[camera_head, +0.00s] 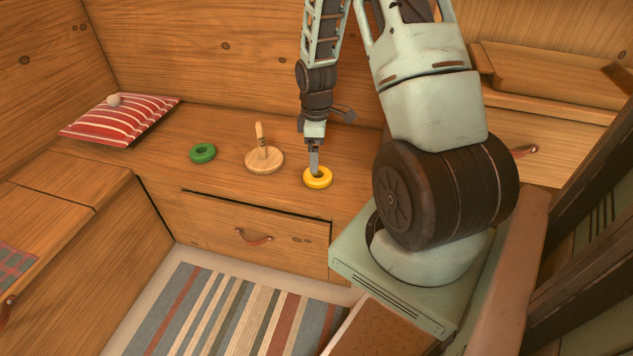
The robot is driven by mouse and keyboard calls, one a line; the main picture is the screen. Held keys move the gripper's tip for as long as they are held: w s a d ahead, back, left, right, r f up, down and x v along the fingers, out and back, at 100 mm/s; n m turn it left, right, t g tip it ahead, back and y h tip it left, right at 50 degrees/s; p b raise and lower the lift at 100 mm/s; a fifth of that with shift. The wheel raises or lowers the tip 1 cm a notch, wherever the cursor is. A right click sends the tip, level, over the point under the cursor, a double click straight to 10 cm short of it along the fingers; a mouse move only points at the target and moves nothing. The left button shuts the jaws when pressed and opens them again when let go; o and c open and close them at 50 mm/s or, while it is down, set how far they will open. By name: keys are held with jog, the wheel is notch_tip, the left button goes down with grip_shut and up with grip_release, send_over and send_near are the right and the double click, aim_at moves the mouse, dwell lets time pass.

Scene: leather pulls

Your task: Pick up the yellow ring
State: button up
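The yellow ring (318,183) lies flat on the wooden bench top, near its front edge. My gripper (314,170) points straight down at the ring, with its fingertips at the ring's hole or far rim. The fingers appear as one narrow grey shape from this side. I cannot tell whether they are apart or closed on the ring's rim. The ring appears to rest on the bench.
A wooden peg on a round base (264,160) stands left of the yellow ring. A green ring (203,153) lies farther left. A red striped cushion (121,119) with a small pale ball (114,99) is at the far left. A drawer (255,232) is below.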

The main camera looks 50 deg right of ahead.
aim_at(326, 175)
jog(key=f+b, duration=0.1)
jog(key=f, duration=0.1)
jog(key=f+b, duration=0.1)
jog(key=f, duration=0.2)
jog(key=f+b, duration=0.1)
jog(key=f, duration=0.2)
jog(key=shift+d+f, duration=0.25)
jog(key=c, duration=1.1)
